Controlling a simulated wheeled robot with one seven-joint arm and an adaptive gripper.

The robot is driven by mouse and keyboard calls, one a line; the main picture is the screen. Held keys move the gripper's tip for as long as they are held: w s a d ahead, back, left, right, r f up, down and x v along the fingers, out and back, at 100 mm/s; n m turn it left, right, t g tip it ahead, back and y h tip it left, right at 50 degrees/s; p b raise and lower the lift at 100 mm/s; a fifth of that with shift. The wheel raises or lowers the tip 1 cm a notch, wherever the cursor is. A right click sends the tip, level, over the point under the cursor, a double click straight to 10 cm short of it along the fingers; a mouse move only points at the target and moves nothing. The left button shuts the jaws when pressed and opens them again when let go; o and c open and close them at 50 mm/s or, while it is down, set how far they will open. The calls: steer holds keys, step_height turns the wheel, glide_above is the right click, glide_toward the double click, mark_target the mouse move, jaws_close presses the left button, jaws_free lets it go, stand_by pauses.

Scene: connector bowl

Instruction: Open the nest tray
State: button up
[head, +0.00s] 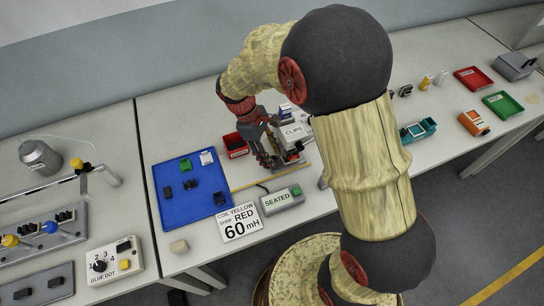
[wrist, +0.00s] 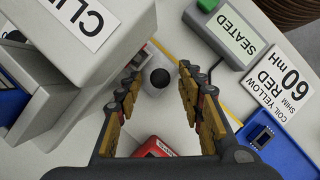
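My gripper (head: 271,158) is over the bench beside a grey cabinet labelled CLIPS (head: 296,130). In the wrist view my gripper (wrist: 161,72) is open, its two fingers apart. A small pale block with a dark round knob (wrist: 159,78) lies between and below the fingertips; I cannot tell whether they touch it. The CLIPS cabinet (wrist: 118,55) is left of the fingers, with a drawer-like part (wrist: 42,85) standing out from it. No part is labelled as the nest tray, and I cannot tell which it is. My arm hides part of the bench in the head view.
A red bin (head: 235,146) is left of my gripper; it also shows in the wrist view (wrist: 152,148). A SEATED display box (head: 282,202) and a coil sign (head: 240,223) stand near the front edge.

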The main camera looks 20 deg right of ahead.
steer(key=shift+s+d+f, duration=0.1)
steer(key=shift+f, duration=0.15)
steer(key=shift+c, duration=0.5)
jaws_close()
stand_by(0.4)
